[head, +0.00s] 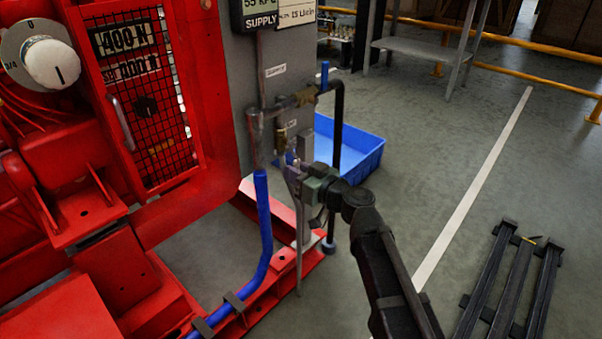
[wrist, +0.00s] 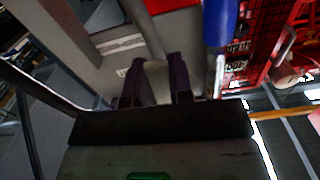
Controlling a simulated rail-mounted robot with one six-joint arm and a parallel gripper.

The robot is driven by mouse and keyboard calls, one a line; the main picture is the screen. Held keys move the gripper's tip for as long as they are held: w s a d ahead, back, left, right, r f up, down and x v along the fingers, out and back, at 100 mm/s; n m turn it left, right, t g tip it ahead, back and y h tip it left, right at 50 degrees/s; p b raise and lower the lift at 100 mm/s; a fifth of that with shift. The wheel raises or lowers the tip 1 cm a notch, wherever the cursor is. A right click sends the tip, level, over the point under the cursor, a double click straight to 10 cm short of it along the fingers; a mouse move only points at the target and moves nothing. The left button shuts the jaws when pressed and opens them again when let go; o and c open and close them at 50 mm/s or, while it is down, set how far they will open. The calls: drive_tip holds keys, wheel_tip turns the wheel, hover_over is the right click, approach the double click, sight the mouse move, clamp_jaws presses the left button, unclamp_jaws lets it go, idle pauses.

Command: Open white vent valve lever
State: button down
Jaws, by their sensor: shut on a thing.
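A pale white-grey lever (wrist: 155,75) stands between the two purple-dark fingers of my gripper (wrist: 155,92) in the wrist view. The fingers are shut on it from both sides. In the head view my gripper (head: 298,180) is at the pipework beside the grey panel, just below a small brass fitting (head: 281,137). The gripper and wrist hide most of the lever there, so its exact angle is hard to tell.
A blue hose (head: 263,225) runs down left of my gripper to the red base frame (head: 285,262). A blue crate (head: 365,150) is on the floor behind. A dark pallet (head: 510,285) lies right; floor between is clear.

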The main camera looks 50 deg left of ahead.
drive_tip(key=shift+w+n, duration=0.3)
drive_tip(key=shift+n, duration=0.1)
drive_tip(key=c, duration=1)
unclamp_jaws()
drive_tip(key=w+d, duration=0.1)
drive_tip(key=d, duration=0.9)
drive_tip(key=shift+d, duration=0.35)
